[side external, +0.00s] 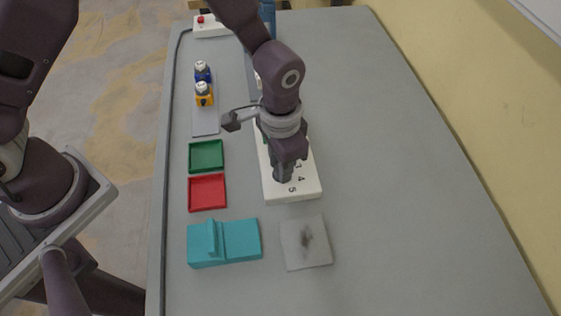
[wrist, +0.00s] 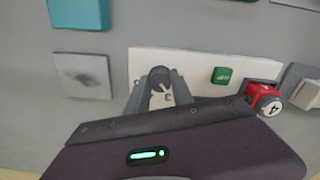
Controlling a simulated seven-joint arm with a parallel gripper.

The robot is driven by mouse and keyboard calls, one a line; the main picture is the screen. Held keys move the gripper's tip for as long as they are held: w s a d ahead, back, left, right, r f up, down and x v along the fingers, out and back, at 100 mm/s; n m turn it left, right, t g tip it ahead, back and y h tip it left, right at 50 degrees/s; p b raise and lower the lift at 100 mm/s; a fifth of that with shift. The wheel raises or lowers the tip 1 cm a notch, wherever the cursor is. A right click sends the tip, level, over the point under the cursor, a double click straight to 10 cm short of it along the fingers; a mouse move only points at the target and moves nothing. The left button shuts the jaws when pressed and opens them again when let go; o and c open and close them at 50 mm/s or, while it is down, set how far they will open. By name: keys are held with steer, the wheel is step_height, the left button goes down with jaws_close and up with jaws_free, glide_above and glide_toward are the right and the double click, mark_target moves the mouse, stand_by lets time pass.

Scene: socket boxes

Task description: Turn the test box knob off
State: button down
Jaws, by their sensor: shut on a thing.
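The test box (side external: 306,187) is a long white box with printed numbers, lying on the grey table under my arm. Its dark round knob (wrist: 160,75) with a pale pointer mark shows in the wrist view, near one end of the white top (wrist: 200,62). My gripper (side external: 282,176) points down over the box. In the wrist view my gripper (wrist: 160,88) has a finger on each side of the knob and is shut on it. The knob is hidden behind the fingers in the side view. A green display (wrist: 222,75) sits farther along the box.
A teal block (side external: 241,240) and a grey pad with a dark smudge (side external: 306,257) lie near the box's front end. Red (side external: 207,191) and green trays (side external: 206,155) lie left. Yellow (side external: 204,97) and blue socket boxes (side external: 202,74) stand behind. The table's right side is clear.

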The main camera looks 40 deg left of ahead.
steer(key=n, duration=0.5)
steer(key=shift+d+n, duration=0.1)
steer(key=shift+n, duration=0.2)
stand_by(0.4)
steer(key=c, duration=1.1)
jaws_free()
steer(key=shift+r, duration=0.1)
